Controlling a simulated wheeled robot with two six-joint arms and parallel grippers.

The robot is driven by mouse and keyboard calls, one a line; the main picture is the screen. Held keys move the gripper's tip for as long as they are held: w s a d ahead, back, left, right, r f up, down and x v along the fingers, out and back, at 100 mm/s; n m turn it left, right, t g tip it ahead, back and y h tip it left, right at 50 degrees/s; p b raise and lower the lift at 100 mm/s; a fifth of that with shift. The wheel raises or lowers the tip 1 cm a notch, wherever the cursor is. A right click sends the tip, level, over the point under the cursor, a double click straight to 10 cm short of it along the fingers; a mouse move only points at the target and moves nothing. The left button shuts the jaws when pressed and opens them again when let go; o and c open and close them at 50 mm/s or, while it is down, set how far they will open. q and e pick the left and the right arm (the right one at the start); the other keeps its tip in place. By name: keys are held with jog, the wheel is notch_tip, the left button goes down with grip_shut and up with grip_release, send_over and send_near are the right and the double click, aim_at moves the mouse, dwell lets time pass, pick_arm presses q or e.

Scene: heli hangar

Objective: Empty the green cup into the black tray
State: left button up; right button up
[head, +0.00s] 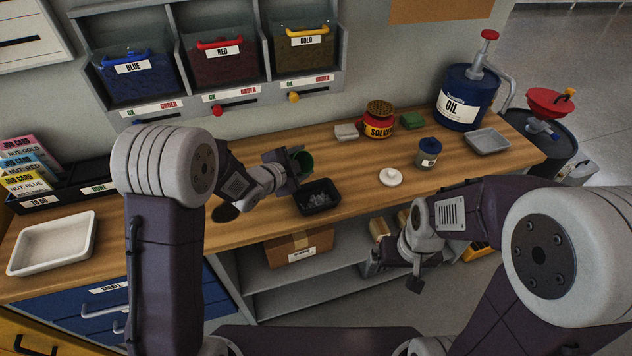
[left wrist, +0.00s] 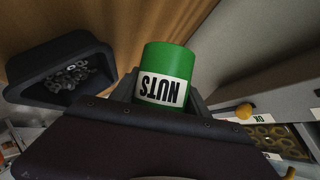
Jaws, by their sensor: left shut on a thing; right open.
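The green cup (head: 305,161), labelled NUTS in the left wrist view (left wrist: 168,62), is held above the bench in my left gripper (head: 291,170). My left gripper is shut on it. The cup looks tipped, with its dark mouth partly toward the head camera; I cannot see whether anything is inside. The black tray (head: 333,208) sits on the bench just below and in front of the cup. Several grey metal nuts (left wrist: 72,76) lie in the tray. My right gripper (head: 394,277) is open and empty, in front of the shelf below the bench top.
A white lid (head: 389,177), a small blue-topped jar (head: 428,153), a solvent can (head: 380,120), an oil drum (head: 463,98) and a grey tray (head: 487,141) stand to the right. A white tray (head: 52,243) is at the left. Bins (head: 137,80) hang behind.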

pick_arm(q)
jog(key=r+n+g+p, duration=0.1)
jog(key=p, duration=0.3)
jog(key=shift+w+a+h, duration=0.1)
jog(key=shift+h, duration=0.2)
jog(key=w+a+f+n+g+h+p, duration=0.1)
jog(key=p, duration=0.2)
jog(key=w+a+f+n+g+h+p, duration=0.1)
jog(key=f+n+p, duration=0.1)
jog(key=p, duration=0.1)
jog(key=shift+a+f, duration=0.1)
jog(key=shift+w+a+f+n+h+p, duration=0.2)
jog(key=shift+f+n+h+p, duration=0.1)
jog(key=shift+n+p, duration=0.25)
jog(key=f+b, duration=0.1)
jog(key=b, duration=0.3)
jog(key=shift+w+a+n+g+h, duration=0.1)
jog(key=shift+n+g+h, duration=0.15)
jog(key=shift+g+h, duration=0.05)
jog(key=shift+r+b, duration=0.15)
jog(key=shift+b, duration=0.25)
jog(key=shift+r, duration=0.1)
jog(key=shift+w, duration=0.1)
